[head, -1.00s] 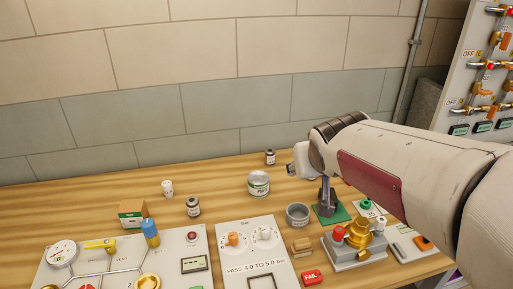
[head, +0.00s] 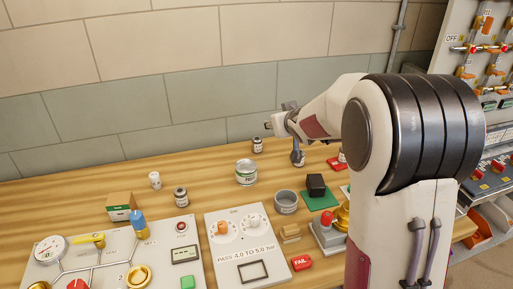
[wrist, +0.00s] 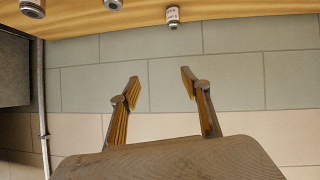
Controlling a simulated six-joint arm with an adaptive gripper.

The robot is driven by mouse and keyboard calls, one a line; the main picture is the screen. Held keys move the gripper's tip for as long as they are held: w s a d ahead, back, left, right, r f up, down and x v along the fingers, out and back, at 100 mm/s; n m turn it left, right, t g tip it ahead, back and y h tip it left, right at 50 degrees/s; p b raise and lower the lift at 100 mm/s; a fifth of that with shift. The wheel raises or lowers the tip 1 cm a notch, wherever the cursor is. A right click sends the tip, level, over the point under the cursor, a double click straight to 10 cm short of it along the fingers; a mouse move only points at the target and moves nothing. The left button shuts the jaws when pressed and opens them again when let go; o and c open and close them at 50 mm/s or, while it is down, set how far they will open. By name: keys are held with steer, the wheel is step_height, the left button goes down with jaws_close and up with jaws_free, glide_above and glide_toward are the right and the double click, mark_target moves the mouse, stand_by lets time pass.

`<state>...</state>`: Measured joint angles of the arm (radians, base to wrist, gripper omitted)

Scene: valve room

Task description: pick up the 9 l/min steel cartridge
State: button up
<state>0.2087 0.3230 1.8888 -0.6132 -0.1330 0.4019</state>
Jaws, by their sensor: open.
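Small steel cartridges with pale labels stand on the wooden table. One dark-topped cartridge (head: 258,145) is at the back near the wall. Another (head: 181,197) is nearer the front left, and a whiter one (head: 155,181) stands beside it. The label print is too small to read, so I cannot tell which is 9 l/min. A labelled cartridge (wrist: 172,17) also shows at the top of the wrist view, beyond the fingertips. My gripper (wrist: 160,76) is open and empty, with the wall behind its fingers and no contact with the cartridge.
Gauge panels (head: 245,250) fill the front. Grey round parts (wrist: 33,8) edge the wrist view. Bare wood lies around the back cartridge.

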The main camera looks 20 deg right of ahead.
steer(key=w+f+n+y, duration=0.1)
steer(key=w+f+y, duration=0.1)
steer(key=w+f, duration=0.45)
steer(key=n+t+y, duration=0.1)
steer(key=y, duration=0.1)
glide_toward(259, 142)
steer(key=w, duration=0.2)
steer(key=w+f, duration=0.1)
steer(key=w, duration=0.1)
steer(key=shift+w+d, duration=0.1)
steer(key=shift+w, duration=0.1)
steer(key=shift+x, duration=1.25)
steer(key=shift+f, duration=0.1)
steer(key=shift+w+a+f, duration=0.35)
steer(key=shift+w+f, duration=0.05)
steer(key=shift+w, duration=0.15)
steer(key=shift+w+a+f, duration=0.3)
steer(key=shift+w+f, duration=0.1)
steer(key=shift+w, duration=0.1)
steer(key=shift+x, duration=1.2)
